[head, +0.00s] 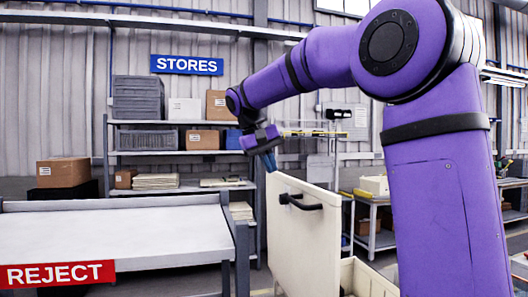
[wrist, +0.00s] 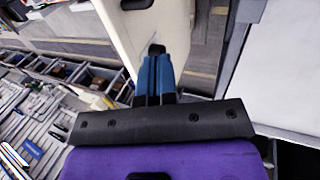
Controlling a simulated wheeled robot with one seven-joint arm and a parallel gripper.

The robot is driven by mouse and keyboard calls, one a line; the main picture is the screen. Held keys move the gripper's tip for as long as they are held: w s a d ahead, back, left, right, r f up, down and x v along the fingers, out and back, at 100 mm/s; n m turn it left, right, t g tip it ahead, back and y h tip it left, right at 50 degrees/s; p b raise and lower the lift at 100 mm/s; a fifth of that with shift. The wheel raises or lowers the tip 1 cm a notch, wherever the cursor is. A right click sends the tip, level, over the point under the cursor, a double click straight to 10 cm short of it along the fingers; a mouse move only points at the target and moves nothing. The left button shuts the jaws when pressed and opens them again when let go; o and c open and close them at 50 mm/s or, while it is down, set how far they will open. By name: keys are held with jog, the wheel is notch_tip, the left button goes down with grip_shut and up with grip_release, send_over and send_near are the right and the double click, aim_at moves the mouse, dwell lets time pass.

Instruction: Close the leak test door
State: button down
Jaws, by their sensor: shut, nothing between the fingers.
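The leak test door (head: 300,248) is a cream panel with a black bar handle (head: 300,202). It stands upright and swung open from a cream box (head: 368,277) at the bottom of the head view. My gripper (head: 269,164) is shut and empty, pointing down at the door's upper left corner. In the wrist view the blue fingers (wrist: 156,60) are together, with the door (wrist: 168,24) beyond them and a dark handle part at the top edge. I cannot tell whether the fingertips touch the door. The door hides much of the box.
A pale table (head: 120,232) with a red REJECT sign (head: 57,273) stands left of the door. Shelves with boxes (head: 180,140) stand behind under a STORES sign. A workbench (head: 376,200) is at the back right. A floor gap shows between table and door.

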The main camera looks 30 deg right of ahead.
aim_at(297, 192)
jog(key=s+d+f, duration=0.1)
jog(key=d+f, duration=0.2)
jog(key=d, duration=0.2)
jog(key=shift+s+d, duration=0.15)
jog(key=shift+s, duration=0.1)
jog(key=shift+d, duration=0.1)
